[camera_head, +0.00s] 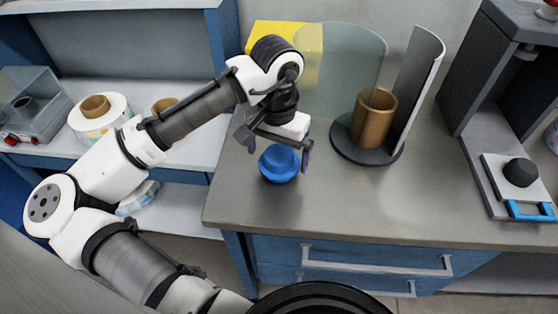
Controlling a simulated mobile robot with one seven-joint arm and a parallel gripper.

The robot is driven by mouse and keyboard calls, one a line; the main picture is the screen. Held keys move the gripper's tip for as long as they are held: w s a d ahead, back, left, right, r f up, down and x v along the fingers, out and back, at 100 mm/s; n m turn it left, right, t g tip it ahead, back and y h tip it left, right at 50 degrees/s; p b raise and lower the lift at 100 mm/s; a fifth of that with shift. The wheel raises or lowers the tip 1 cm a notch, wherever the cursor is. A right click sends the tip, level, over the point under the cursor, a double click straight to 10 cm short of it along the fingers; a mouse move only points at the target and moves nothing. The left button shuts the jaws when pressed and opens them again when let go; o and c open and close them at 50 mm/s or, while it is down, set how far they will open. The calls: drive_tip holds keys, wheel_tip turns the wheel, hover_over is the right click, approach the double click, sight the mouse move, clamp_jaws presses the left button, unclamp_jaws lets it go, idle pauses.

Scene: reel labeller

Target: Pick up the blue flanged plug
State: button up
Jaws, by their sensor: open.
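The blue flanged plug (278,164) sits on the grey metal worktop (330,205), near its left front corner. It is a short round blue piece with a wider rim. My gripper (276,158) is open, with one finger at the left and one at the right of the plug. The fingers appear just above or around the plug. I cannot tell from this view how high they are over the worktop or whether they touch the plug.
A brown cylinder (374,118) stands on a dark round base (351,147), with a curved clear guard (345,70) and an upright grey panel (416,85). A dark machine (475,80) stands at right. Label rolls (102,118) lie on the left shelf. The worktop's front middle is clear.

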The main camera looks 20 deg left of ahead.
sight(279, 154)
drive_tip(key=f, duration=0.4)
drive_tip(key=shift+w+f, duration=0.1)
drive_tip(key=shift+w, duration=0.15)
drive_tip(key=shift+c, duration=0.4)
drive_tip(key=c, duration=0.8)
drive_tip(key=shift+c, duration=0.2)
